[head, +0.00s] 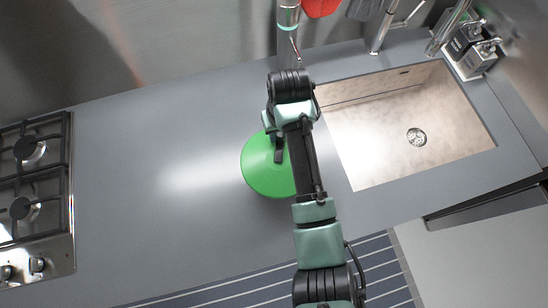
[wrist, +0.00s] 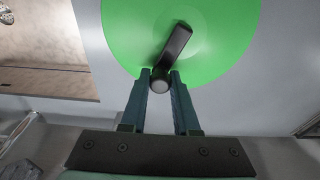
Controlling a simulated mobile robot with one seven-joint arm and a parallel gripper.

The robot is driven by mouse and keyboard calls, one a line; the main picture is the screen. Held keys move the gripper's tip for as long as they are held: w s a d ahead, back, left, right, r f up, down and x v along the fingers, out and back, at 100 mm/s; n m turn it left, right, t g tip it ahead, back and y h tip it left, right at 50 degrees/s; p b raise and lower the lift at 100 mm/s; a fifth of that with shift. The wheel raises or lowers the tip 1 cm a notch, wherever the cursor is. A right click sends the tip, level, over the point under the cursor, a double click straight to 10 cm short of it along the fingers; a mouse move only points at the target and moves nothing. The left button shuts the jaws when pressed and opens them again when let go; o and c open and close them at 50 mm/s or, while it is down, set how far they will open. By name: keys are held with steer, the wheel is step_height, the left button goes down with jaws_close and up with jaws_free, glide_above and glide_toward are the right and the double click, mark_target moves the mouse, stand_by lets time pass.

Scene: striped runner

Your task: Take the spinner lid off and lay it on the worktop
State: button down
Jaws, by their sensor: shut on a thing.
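The spinner lid (head: 262,170) is a round green disc with a dark bar-shaped handle, partly hidden under my arm in the head view. In the wrist view the green lid (wrist: 222,38) fills the upper middle, and its dark handle (wrist: 174,50) slants across it. My gripper (wrist: 161,80) is shut on the knob end of that handle, with one finger on each side. In the head view my gripper (head: 279,152) is over the lid. I cannot tell whether the lid rests on a bowl; anything below it is hidden. The grey worktop (head: 140,150) surrounds it.
A sink (head: 400,125) lies to the right of the lid, with taps and soap dispensers (head: 474,50) behind it. A gas hob (head: 35,195) is at the far left. The worktop between hob and lid is clear.

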steer(key=shift+r+p, duration=2.15)
steer(key=shift+r, duration=0.15)
steer(key=shift+f, duration=0.1)
